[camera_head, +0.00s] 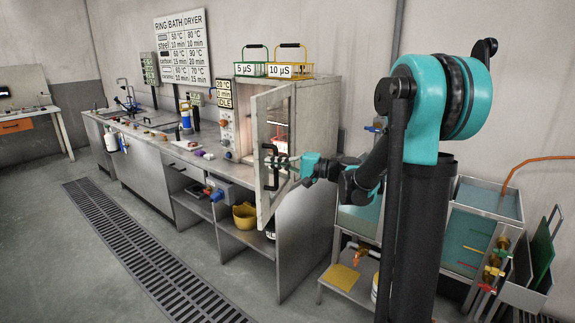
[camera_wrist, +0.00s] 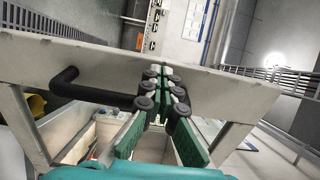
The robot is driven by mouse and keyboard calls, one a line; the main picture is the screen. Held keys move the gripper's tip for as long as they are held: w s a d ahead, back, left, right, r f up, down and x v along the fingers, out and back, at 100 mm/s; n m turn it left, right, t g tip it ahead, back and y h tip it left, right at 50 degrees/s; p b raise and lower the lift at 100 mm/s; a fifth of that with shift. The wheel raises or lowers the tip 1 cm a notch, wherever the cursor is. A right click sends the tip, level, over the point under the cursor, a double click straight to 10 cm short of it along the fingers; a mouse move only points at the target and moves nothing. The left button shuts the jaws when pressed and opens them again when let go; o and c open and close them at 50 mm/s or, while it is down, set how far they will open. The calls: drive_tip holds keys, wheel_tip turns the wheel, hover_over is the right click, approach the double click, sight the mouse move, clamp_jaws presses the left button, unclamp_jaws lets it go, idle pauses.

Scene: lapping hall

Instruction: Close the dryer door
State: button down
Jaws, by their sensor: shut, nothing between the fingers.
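The dryer (camera_head: 238,120) is a grey cabinet on the workbench, with a lit interior. Its door (camera_head: 258,195) stands open, swung out toward the front of the bench. The door has a pale frame, a window and a black bar handle (camera_head: 270,183). My gripper (camera_head: 273,161) is at the door beside the handle, reaching in from the right. In the wrist view the door's pale frame (camera_wrist: 235,90) crosses the picture, with the handle (camera_wrist: 85,92) left of my fingers (camera_wrist: 165,75). The fingers are shut and empty, tips together. Whether they touch the door cannot be told.
Green and yellow wire baskets (camera_head: 290,69) stand on the dryer. A yellow bucket (camera_head: 245,216) sits on the shelf below. Small items lie along the bench (camera_head: 150,132). Water tanks (camera_head: 490,199) stand at the right. The floor in front is clear, with a drain grate (camera_head: 140,255).

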drive_tip(key=shift+x, duration=0.9)
drive_tip(key=shift+a, duration=0.1)
